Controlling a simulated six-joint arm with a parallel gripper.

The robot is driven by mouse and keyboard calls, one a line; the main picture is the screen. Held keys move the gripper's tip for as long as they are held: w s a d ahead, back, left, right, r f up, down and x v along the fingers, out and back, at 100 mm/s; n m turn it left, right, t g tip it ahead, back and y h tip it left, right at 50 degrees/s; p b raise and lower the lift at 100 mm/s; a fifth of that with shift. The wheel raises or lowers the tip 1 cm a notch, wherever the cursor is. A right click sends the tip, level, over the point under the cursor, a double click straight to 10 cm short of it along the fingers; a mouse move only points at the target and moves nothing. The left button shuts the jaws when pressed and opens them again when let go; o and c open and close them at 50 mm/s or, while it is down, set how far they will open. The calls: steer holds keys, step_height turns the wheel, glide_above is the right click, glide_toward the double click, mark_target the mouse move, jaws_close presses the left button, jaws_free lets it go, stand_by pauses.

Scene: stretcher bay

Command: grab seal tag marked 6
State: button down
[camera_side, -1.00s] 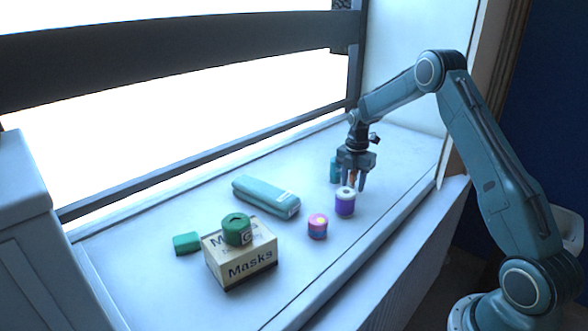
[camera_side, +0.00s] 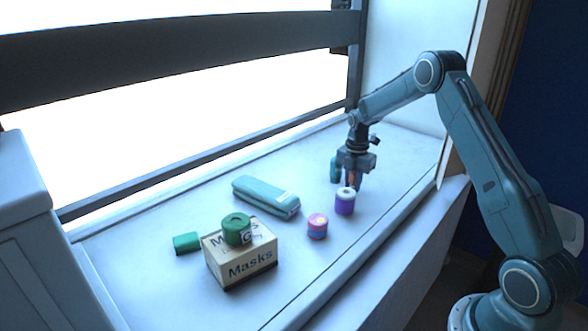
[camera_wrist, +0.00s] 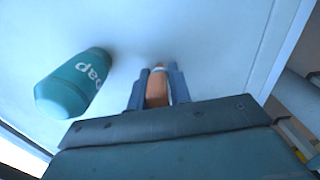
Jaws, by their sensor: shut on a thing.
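My gripper (camera_side: 353,183) points down at the right part of the ledge, behind the white-and-purple roll. It is shut on a small orange thing, which shows between the fingers in the wrist view (camera_wrist: 157,88). A pale band shows at its far end. This may be the seal tag, but no 6 can be read on it in either view. Its lower part is largely hidden by the fingers in the side view.
A teal soap bottle (camera_wrist: 75,84) stands close beside the gripper. The white-and-purple roll (camera_side: 344,207) and a pink-and-blue roll (camera_side: 317,226) are nearer. A teal case (camera_side: 265,196), a Masks box (camera_side: 243,268) with a green roll (camera_side: 237,229) on top, and a green block (camera_side: 186,243) lie left.

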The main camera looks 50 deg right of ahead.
steer(key=shift+r, duration=0.15)
step_height(320, 180, up, 20)
stand_by(0.8)
stand_by(0.4)
